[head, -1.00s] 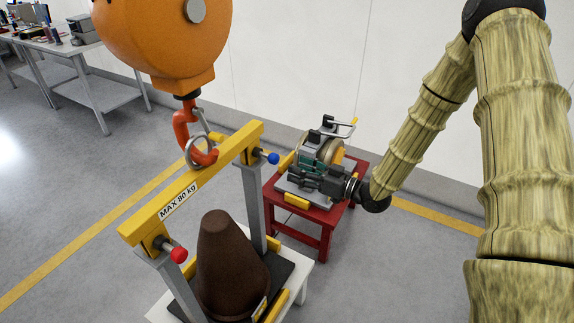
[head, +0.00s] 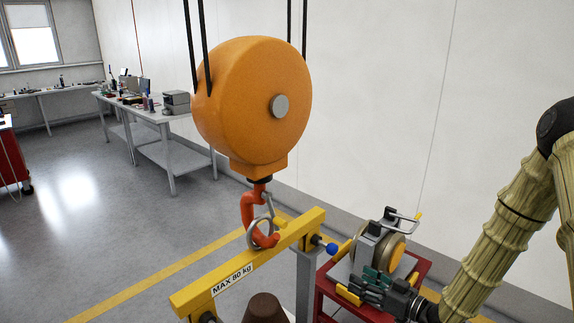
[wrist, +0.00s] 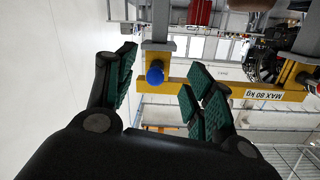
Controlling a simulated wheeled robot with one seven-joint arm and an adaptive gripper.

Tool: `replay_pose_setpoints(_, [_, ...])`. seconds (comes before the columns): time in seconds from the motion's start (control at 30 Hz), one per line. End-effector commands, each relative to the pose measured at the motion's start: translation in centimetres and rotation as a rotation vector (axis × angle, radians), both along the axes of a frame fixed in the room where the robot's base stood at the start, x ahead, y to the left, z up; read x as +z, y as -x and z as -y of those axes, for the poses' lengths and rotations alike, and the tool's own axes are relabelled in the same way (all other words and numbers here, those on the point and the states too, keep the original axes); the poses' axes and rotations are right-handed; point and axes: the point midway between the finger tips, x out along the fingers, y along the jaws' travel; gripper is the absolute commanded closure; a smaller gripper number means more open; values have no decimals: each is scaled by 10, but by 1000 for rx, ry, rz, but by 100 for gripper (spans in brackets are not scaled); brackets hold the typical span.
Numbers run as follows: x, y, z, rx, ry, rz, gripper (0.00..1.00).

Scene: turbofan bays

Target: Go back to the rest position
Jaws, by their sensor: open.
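My gripper (head: 375,283) is at the lower right of the head view, in front of a device with a round tan and orange part (head: 385,248) on a red stand (head: 420,268). In the wrist view my gripper (wrist: 160,95) has its green-padded fingers spread apart with nothing between them. Past the fingers the wrist view shows a blue knob (wrist: 155,73) on the yellow lifting beam. I cannot tell from the head view whether the fingers touch the device.
An orange hoist (head: 250,105) hangs with a red hook (head: 248,215) at the yellow beam (head: 210,290) marked MAX 80 kg. A brown cone (head: 265,308) stands below it. Workbenches (head: 170,150) line the back left. The floor at left is open.

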Motion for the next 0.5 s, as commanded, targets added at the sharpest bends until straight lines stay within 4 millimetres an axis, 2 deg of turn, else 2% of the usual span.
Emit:
replay_pose_setpoints(0.03, [-23, 8, -8, -19, 23, -65, 47])
replay_pose_setpoints(0.17, [-88, 37, -22, -97, 105, -267, 47])
replay_pose_setpoints(0.27, [-135, 69, -29, -152, 176, -426, 47])
replay_pose_setpoints(0.4, [-192, 127, -36, -218, 275, -642, 47])
replay_pose_setpoints(0.5, [-225, 175, -38, -258, 348, -790, 47])
